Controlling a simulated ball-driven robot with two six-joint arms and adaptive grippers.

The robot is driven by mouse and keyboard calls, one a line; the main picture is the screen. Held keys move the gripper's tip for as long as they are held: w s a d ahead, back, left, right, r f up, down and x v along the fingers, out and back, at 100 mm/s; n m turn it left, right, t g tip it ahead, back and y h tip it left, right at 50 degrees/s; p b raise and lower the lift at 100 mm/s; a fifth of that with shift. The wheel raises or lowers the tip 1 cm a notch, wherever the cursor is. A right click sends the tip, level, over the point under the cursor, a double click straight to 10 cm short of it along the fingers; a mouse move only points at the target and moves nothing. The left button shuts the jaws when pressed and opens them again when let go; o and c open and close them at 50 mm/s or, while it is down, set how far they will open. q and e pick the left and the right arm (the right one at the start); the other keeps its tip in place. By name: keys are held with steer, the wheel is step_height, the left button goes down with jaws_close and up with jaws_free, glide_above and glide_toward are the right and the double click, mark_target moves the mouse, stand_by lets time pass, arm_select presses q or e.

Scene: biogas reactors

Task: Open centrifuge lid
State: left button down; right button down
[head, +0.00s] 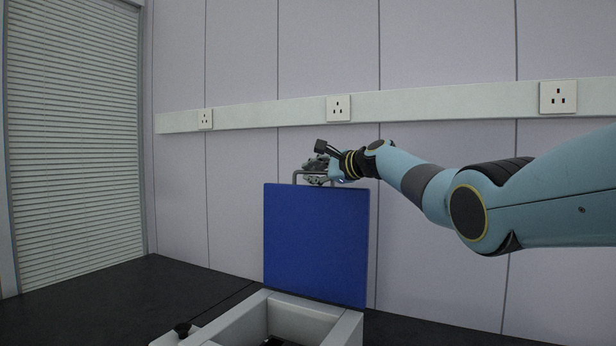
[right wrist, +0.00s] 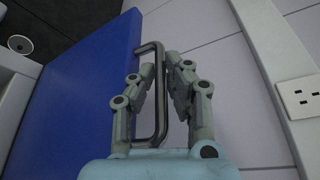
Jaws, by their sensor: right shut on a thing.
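The centrifuge lid (head: 316,243) is a blue panel that stands upright at the back of the centrifuge body (head: 289,320), a pale open box at the bottom of the head view. A grey metal handle (head: 296,177) sticks up from the lid's top edge. My right gripper (head: 316,172) is at the handle and shut on it. In the right wrist view the fingers (right wrist: 160,85) close around the handle bar (right wrist: 159,125), beside the blue lid (right wrist: 88,85). My left gripper is out of view.
The dark worktop (head: 130,297) is clear to the left of the centrifuge. A dark knob (head: 182,328) sits at the box's left. The wall behind carries a pale rail with sockets (head: 338,108). A shutter (head: 75,140) covers the far left.

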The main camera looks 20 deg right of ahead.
steer(key=shift+w+d, duration=0.1)
steer(key=shift+d, duration=0.05)
steer(key=c, duration=1.4)
jaws_free()
steer(key=v, duration=1.2)
steer(key=shift+f, duration=0.1)
